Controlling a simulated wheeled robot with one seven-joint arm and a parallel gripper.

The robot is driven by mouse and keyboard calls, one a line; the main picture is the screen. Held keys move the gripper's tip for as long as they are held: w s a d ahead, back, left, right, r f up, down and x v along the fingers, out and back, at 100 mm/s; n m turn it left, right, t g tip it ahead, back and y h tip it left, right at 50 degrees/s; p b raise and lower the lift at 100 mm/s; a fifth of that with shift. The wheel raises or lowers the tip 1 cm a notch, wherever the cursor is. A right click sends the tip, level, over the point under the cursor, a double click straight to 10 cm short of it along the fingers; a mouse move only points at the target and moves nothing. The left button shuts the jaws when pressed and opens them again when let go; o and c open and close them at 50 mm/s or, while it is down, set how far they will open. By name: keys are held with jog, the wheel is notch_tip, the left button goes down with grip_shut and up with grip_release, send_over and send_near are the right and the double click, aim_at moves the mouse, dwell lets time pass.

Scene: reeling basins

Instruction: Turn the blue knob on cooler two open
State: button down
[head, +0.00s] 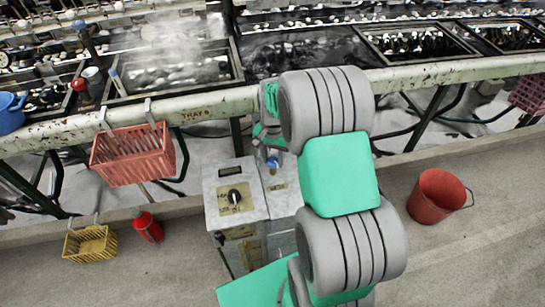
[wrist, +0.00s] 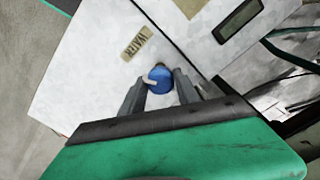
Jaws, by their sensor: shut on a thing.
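The blue knob (wrist: 159,80) sits on the white top of the cooler (wrist: 88,72), beside a small tan label. A pale pointer or tab sticks out from the knob toward the left in the wrist view. My gripper (wrist: 160,84) has one finger on each side of the knob and is shut on it. In the head view the knob (head: 274,161) shows just left of my green and grey arm. The cooler (head: 282,196) is partly hidden behind my arm there, and my gripper's fingers are hard to make out.
A white box with a black dial (head: 234,196) and small display adjoins the cooler on the left. A red crate (head: 133,156) hangs from the basin rail.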

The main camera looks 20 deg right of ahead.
aim_at(273, 160)
jog(key=n+p, duration=0.1)
jog(key=n, duration=0.5)
jog(key=shift+r+n, duration=0.1)
jog(key=shift+n, duration=0.2)
jog(key=n, duration=0.5)
jog(key=shift+d, duration=0.1)
jog(key=shift+n, duration=0.3)
jog(key=c, duration=0.9)
grip_release()
notch_tip(273, 160, up, 8)
jog(key=shift+f+p, duration=0.15)
jog(key=shift+p, duration=0.2)
